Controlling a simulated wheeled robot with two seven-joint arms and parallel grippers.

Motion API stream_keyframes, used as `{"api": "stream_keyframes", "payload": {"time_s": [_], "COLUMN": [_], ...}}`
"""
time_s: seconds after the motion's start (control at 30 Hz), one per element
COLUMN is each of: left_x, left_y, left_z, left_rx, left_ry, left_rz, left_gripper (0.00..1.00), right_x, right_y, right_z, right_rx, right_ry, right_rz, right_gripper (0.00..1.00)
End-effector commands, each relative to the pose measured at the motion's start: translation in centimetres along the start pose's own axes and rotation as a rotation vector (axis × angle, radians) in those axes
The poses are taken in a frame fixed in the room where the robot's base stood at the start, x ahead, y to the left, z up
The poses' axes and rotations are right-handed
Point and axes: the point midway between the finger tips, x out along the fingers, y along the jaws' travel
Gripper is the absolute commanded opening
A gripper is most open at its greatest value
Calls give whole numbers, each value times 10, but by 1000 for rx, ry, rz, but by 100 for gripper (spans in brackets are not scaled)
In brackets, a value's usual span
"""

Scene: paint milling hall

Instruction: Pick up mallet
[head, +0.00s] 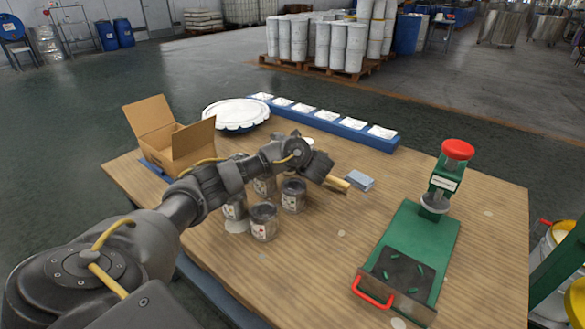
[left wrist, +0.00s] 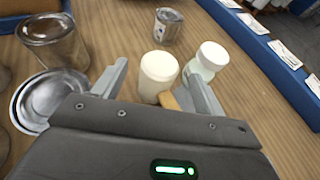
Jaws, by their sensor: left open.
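The mallet's tan handle (head: 338,184) sticks out to the right of my left gripper in the head view. In the left wrist view, a pale cylindrical piece (left wrist: 158,72), seemingly the mallet's head, shows between the fingers, with a bit of tan handle just below it. The rest of the handle is hidden under the gripper body. My left gripper (left wrist: 162,88) is open, its fingers on either side of the mallet, low over the table. I cannot tell whether they touch it. My right gripper is not in view.
Several metal tins (head: 264,222) stand left of the gripper. A small white-capped jar (left wrist: 210,58) stands close beside the right finger. The wooden table (head: 310,265) also holds a cardboard box (head: 190,143), a blue rack (head: 345,131), a grey-blue block (head: 360,180) and a green press (head: 430,235).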

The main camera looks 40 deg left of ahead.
Motion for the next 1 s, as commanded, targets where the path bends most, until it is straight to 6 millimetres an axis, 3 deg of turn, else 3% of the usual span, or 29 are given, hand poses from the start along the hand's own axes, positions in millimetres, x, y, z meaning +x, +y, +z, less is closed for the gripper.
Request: {"api": "stream_keyframes", "payload": {"time_s": [0.27, 0.5, 0.63, 0.97, 1.0], "left_x": [9, 39, 52, 56, 56], "left_y": [-1, -1, -2, -2, -2], "left_z": [1, 2, 1, 2, 2], "left_rx": [-3, -2, -3, -2, -2], "left_ry": [-1, -3, -1, 0, 0], "left_rz": [-1, 1, 0, -2, -2], "left_gripper": [72, 72, 72, 72, 67], "right_x": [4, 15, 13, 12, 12], "right_y": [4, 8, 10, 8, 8], "right_z": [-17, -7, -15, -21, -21], "right_rx": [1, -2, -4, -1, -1], "right_ry": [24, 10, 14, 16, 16], "right_rz": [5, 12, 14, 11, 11], "right_gripper": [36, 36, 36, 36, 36]}}
